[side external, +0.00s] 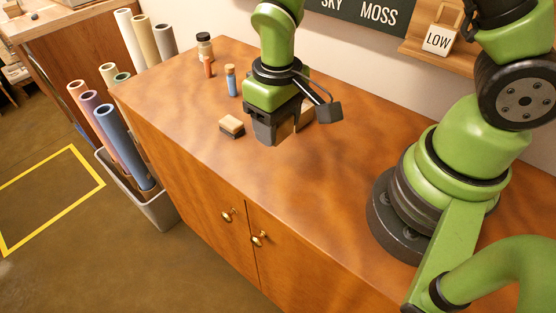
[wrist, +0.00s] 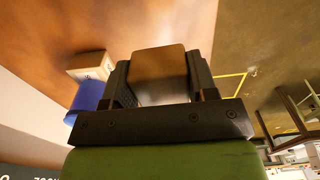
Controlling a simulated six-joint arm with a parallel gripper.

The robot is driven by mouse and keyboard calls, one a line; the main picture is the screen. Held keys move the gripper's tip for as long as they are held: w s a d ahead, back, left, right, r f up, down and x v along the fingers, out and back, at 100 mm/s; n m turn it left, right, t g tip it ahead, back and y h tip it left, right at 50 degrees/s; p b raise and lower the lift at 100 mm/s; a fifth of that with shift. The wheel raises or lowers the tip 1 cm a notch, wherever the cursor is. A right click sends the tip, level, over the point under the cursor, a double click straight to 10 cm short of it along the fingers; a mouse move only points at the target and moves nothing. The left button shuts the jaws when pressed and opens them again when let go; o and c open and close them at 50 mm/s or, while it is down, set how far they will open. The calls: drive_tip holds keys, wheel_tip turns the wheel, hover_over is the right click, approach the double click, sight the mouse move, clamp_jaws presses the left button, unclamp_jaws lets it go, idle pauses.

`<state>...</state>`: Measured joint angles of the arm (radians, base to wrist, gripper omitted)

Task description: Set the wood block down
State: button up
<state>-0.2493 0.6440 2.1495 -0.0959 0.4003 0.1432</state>
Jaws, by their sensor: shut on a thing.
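My gripper (side external: 275,138) is over the middle of the brown cabinet top (side external: 180,100), its dark jaws pointing down. In the wrist view my gripper (wrist: 160,85) is shut on the wood block (wrist: 158,65), which sits between the two fingers with a brown upper part and a paler lower part. In the side view the jaws hide most or all of the held block. Whether its underside touches the cabinet top cannot be told.
A small tan block with a dark base (side external: 232,126) lies left of my gripper. Behind stand a blue bottle (side external: 231,82), a red bottle (side external: 208,67) and a dark-capped jar (side external: 205,45). The wrist view shows a pale box (wrist: 92,65) and a blue cylinder (wrist: 88,97) close by.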

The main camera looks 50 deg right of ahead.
sight(277, 169)
wheel_tip(277, 169, down, 9)
drive_tip(key=shift+r, duration=0.1)
idle(0.3)
drive_tip(key=o, duration=0.9)
wheel_tip(277, 169, up, 12)
drive_tip(key=shift+r, duration=0.25)
drive_tip(key=shift+s+d+r+m+t+y, duration=0.35)
drive_tip(key=shift+s+d+r+m+t, duration=0.6)
drive_tip(key=shift+s+r, duration=1.5)
drive_tip(key=shift+s+d+r+m+t+y, duration=0.35)
drive_tip(key=shift+s+r+t, duration=1.1)
drive_tip(key=shift+r, duration=2.15)
drive_tip(key=shift+s+d+r+m+t+y, duration=0.3)
drive_tip(key=shift+s+d+r+m+t, duration=0.4)
drive_tip(key=shift+s+r+t, duration=1.6)
